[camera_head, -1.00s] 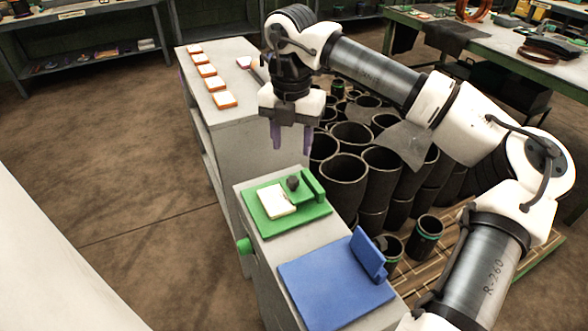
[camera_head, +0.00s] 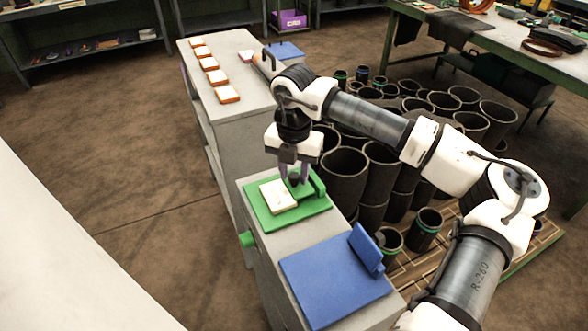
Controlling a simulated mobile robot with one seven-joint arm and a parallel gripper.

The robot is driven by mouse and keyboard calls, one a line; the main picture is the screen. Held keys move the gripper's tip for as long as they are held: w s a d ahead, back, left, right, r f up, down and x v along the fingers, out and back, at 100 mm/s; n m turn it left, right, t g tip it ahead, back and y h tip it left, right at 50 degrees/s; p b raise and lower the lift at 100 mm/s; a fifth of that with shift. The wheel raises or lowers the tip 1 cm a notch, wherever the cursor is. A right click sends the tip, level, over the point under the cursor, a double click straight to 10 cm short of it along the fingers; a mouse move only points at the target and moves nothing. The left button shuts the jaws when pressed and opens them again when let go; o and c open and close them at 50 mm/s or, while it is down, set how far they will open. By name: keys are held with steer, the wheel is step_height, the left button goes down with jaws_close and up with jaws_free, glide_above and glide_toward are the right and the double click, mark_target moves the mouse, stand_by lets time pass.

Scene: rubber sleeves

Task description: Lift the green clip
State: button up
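The green clip (camera_head: 318,185) is a raised green piece at the right side of a green board (camera_head: 262,220) on the grey cabinet. A dark knob (camera_head: 295,181) stands beside it, next to a white pad with an orange edge (camera_head: 277,196) lying on the board. My gripper (camera_head: 296,176) points down over the knob. Its two purple fingers are apart, one on either side of the knob's top. I cannot tell whether they touch it. The clip is partly hidden behind the fingers.
A blue board (camera_head: 325,285) with an upright blue flap (camera_head: 367,249) lies in front. Several orange-edged pads (camera_head: 217,77) line the rear grey top. Black rubber sleeves (camera_head: 346,165) crowd the pallet at right. A green knob (camera_head: 247,239) sticks out of the cabinet's left side.

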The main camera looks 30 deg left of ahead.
steer(key=c, duration=0.6)
steer(key=shift+c, duration=0.2)
steer(key=shift+w, duration=0.1)
steer(key=w+g+y, duration=0.1)
steer(key=g, duration=0.1)
steer(key=d+r+g+y+b, duration=0.1)
steer(key=shift+w+g, duration=0.35)
steer(key=shift+g, duration=0.05)
steer(key=w+g+y, duration=0.1)
steer(key=g, duration=0.1)
steer(key=w+d+g+y, duration=0.1)
steer(key=g, duration=0.1)
steer(key=shift+d+r+y, duration=0.1)
steer(key=shift+r+y, duration=0.1)
steer(key=shift+y, duration=0.1)
steer(key=w+g+y, duration=0.1)
steer(key=g, duration=0.1)
steer(key=d+g+y+b, duration=0.1)
steer(key=shift+w+f+g, duration=0.4)
steer(key=shift+w+d+f+g+y+b, duration=0.2)
steer(key=shift+w+f+g+y+b, duration=0.1)
steer(key=shift+g+y+b, duration=0.25)
steer(key=shift+w+d+f+g+y+b, duration=0.15)
steer(key=shift+w+d+g+y+b, duration=0.2)
steer(key=shift+g+b, duration=0.4)
steer(key=shift+w+d+f+g+y+b, duration=0.1)
steer(key=shift+w+f+g+y+b, duration=0.15)
steer(key=shift+g+y+b, duration=0.4)
steer(key=shift+g, duration=0.25)
steer(key=shift+h, duration=0.25)
